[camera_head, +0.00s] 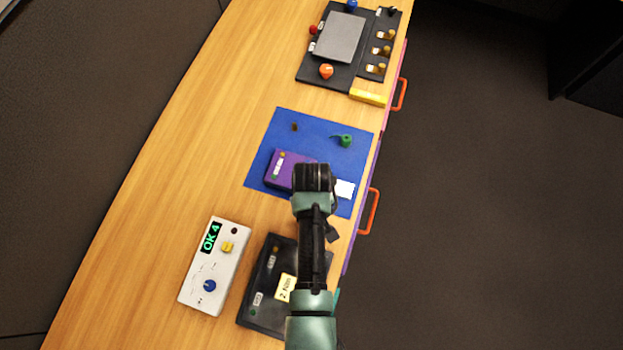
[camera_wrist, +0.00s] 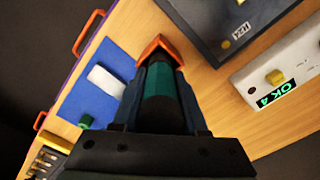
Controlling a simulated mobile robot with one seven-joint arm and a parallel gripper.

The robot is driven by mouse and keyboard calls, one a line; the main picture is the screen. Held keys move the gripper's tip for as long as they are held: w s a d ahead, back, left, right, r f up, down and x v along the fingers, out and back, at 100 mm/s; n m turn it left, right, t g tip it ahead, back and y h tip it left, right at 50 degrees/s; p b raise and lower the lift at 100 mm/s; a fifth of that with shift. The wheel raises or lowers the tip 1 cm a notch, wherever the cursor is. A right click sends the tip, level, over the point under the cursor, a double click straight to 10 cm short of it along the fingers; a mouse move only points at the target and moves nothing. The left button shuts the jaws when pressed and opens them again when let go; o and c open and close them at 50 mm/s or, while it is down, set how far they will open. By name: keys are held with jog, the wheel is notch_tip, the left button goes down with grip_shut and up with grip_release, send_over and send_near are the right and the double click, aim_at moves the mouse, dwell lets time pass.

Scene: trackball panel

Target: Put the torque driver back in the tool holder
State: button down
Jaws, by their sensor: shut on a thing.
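My gripper (camera_wrist: 160,50) is shut on a dark cylinder with teal sides, which I take to be the torque driver (camera_wrist: 162,98). The driver lies between the orange-tipped fingers in the wrist view, and its far end is hidden. In the head view my wrist hides the fingers and the driver, over the near right part of the blue mat. A black tray (camera_head: 255,308) with small labels and a yellow "2 Nm" card stands at the bottom, partly behind my arm. It also shows at the top of the wrist view (camera_wrist: 207,42). I cannot tell whether it is the tool holder.
A blue mat (camera_head: 263,150) bears a purple box (camera_head: 278,178), a green roll (camera_head: 345,140) and a white card (camera_head: 345,188). A white tester (camera_head: 200,282) reading "OK 4" stands left of the tray. A black trackball panel (camera_head: 310,72) sits at the far end.

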jog(key=shift+f, duration=0.45)
jog(key=shift+f, duration=0.25)
jog(key=shift+c, duration=2.2)
grip_release()
jog(key=shift+r, duration=0.1)
